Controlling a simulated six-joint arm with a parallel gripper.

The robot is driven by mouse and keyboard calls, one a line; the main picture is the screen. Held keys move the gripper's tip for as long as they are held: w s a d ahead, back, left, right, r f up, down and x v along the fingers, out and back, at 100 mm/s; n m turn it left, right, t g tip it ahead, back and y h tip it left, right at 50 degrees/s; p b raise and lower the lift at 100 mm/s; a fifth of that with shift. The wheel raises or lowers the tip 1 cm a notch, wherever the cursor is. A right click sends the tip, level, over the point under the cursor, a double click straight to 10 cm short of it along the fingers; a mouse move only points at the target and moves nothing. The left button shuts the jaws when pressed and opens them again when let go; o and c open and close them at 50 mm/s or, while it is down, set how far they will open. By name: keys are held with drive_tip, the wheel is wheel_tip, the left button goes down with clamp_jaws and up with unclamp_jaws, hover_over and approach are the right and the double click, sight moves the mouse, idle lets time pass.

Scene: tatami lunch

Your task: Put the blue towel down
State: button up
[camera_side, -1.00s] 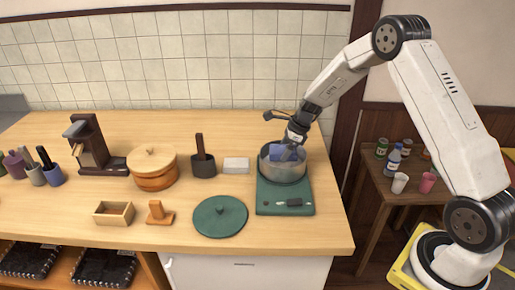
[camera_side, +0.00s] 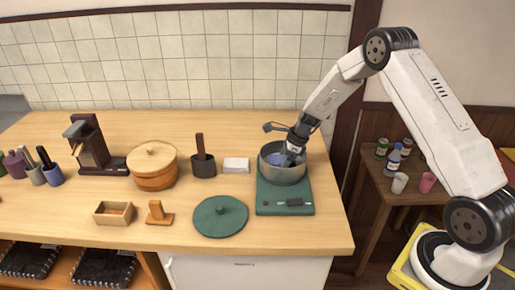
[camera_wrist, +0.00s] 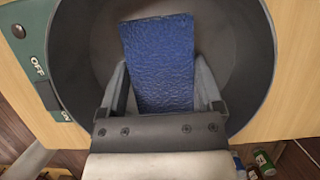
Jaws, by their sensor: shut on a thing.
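The blue towel (camera_wrist: 160,62) is a textured blue rectangle in the wrist view, held between the two fingers of my gripper (camera_wrist: 162,95). My gripper is shut on it. In the side view my gripper (camera_side: 294,155) reaches down into the grey pot, and a little of the towel (camera_side: 277,160) shows inside. The pot (camera_side: 283,175) stands on the green burner (camera_side: 285,199). Its dark inner wall (camera_wrist: 245,60) surrounds the towel in the wrist view. Whether the towel touches the pot's bottom I cannot tell.
A round green lid (camera_side: 220,216) lies in front left of the burner. A white block (camera_side: 236,165) and a dark cup with a tall handle (camera_side: 203,165) stand left of the pot. A lidded wooden tub (camera_side: 152,168) is further left. Counter behind the pot is clear.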

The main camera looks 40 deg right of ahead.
drive_tip(key=shift+f, duration=0.15)
drive_tip(key=o, duration=1)
drive_tip(key=shift+v, duration=6.15)
drive_tip(key=shift+a, duration=0.1)
